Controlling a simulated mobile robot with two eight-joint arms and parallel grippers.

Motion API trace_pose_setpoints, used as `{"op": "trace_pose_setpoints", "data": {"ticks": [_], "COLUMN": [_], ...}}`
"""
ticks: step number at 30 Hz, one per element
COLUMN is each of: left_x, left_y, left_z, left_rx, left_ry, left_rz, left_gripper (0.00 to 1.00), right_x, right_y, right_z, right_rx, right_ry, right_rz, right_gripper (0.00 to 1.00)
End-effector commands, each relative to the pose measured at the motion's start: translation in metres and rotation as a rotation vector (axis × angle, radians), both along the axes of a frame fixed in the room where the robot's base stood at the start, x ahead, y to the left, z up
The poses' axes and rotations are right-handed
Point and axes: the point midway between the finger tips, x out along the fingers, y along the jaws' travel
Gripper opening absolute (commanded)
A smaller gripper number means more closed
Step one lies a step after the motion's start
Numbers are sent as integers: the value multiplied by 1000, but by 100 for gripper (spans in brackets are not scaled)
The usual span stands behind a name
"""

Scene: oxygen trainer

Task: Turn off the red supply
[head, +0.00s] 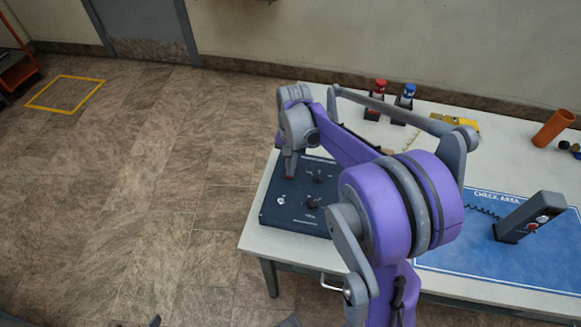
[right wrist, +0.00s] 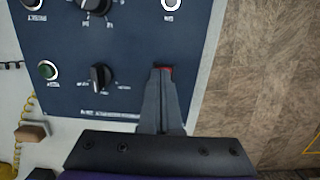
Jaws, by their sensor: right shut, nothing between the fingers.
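A dark blue control panel (head: 275,208) lies at the left end of the table, and it fills much of the right wrist view (right wrist: 120,45). My right gripper (head: 289,172) is shut and empty, pointing down at the panel's far left part. In the right wrist view its fingertips (right wrist: 163,72) are at a small red part (right wrist: 165,68), mostly hidden by them; I cannot tell whether they touch it. The panel's lettering is too small to read. My left gripper is not in view.
A red-topped object (head: 379,86) and a blue-topped one (head: 406,92) stand at the table's back. A blue check-area mat (head: 470,262) bears a grey handset-like device (head: 530,216). The floor left of the table is clear.

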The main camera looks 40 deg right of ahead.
Motion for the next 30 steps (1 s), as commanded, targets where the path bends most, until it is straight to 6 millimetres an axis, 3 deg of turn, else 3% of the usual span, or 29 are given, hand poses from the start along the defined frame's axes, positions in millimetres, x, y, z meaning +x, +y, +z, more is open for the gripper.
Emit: {"op": "trace_pose_setpoints", "data": {"ticks": [6,17,20,25,30], "left_x": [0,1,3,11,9], "left_y": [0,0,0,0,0], "left_z": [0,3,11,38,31], "left_rx": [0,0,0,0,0], "left_ry": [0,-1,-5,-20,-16], "left_rz": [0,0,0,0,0], "left_gripper": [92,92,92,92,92], "right_x": [8,8,11,19,19], "right_y": [-10,-10,-11,-12,-16], "right_z": [0,4,15,52,86], "right_rx": [-8,-7,-6,-7,-7], "right_ry": [-6,-6,-6,-11,-6], "right_rz": [-2,-2,-1,1,0], "right_gripper": [0,0,0,0,0]}}
